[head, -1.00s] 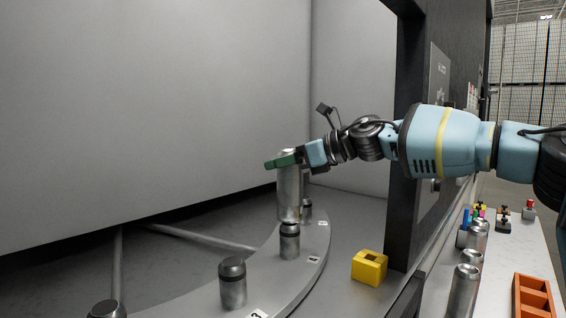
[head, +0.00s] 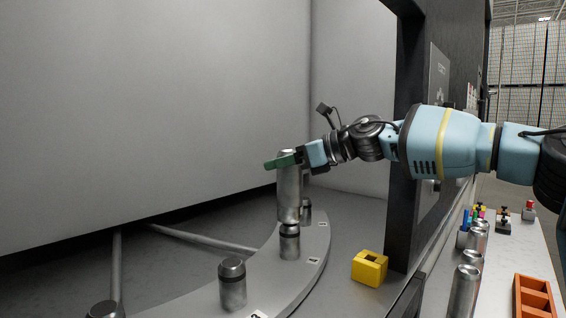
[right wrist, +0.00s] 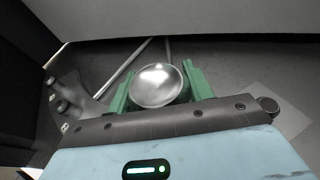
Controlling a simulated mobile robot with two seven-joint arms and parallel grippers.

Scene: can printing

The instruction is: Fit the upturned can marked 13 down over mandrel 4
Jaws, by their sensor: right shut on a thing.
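My right gripper (head: 284,161) has its green fingers shut on the upper end of a tall silver can (head: 289,190), held upright. In the right wrist view the can's round, shiny end (right wrist: 158,86) sits between the two green fingers (right wrist: 198,82). The can's lower end is right at the top of a short metal mandrel (head: 290,243) with a dark upper band. The mandrel's body still shows below the can, and I cannot tell whether they touch. No 13 is visible on the can. The number plate (head: 314,261) beside the mandrel is too small to read surely. My left gripper is not in view.
Other mandrels stand on the curved grey table (head: 278,284), one nearer (head: 232,284) and one behind (head: 306,211). A yellow block (head: 369,268) lies right of the table. A dark post (head: 409,150) stands beside my right arm. Several cans (head: 464,292) and an orange tray (head: 533,296) line the right bench.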

